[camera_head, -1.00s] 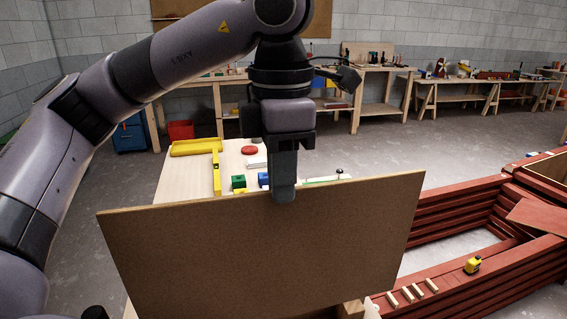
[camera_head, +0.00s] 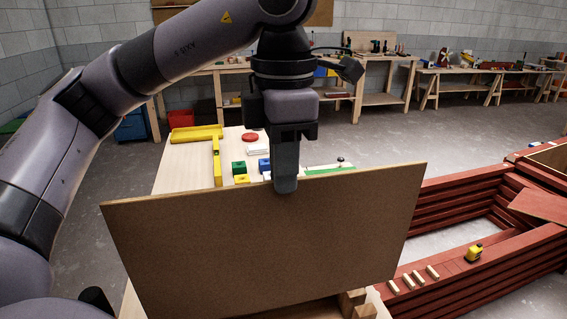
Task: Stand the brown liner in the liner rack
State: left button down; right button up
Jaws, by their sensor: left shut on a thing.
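The brown liner (camera_head: 262,245) is a large flat brown board, held upright on its long edge and slightly tilted in the picture. My left gripper (camera_head: 286,185) is shut on the middle of its top edge. Part of a wooden piece with notched blocks, perhaps the liner rack (camera_head: 357,303), shows under the liner's lower right corner. The liner hides most of that piece, so I cannot tell whether the two touch. My right gripper is not in view.
Behind the liner, a light wooden table (camera_head: 187,170) holds a yellow level (camera_head: 217,163), a yellow tray (camera_head: 196,134), a red disc (camera_head: 250,137) and green and blue blocks. Red stacked battens (camera_head: 455,262) form a frame at right, with a yellow tape measure (camera_head: 474,253) on top.

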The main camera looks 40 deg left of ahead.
pick_arm(q)
jog(key=shift+f+b, duration=1.1)
jog(key=shift+f, duration=0.55)
jog(key=shift+f+b, duration=2.15)
jog(key=shift+f, duration=0.3)
dwell(0.3)
jog(key=shift+f+b, duration=0.35)
jog(key=shift+f, duration=0.05)
jog(key=shift+f+b, duration=0.4)
jog(key=shift+f, duration=0.1)
jog(key=shift+f+b, duration=0.95)
jog(key=shift+f, duration=0.2)
jog(key=c, duration=1.1)
grip_release()
jog(key=shift+c, duration=0.2)
notch_tip(320, 180, up, 7)
jog(key=p, duration=0.2)
jog(key=shift+p, duration=0.3)
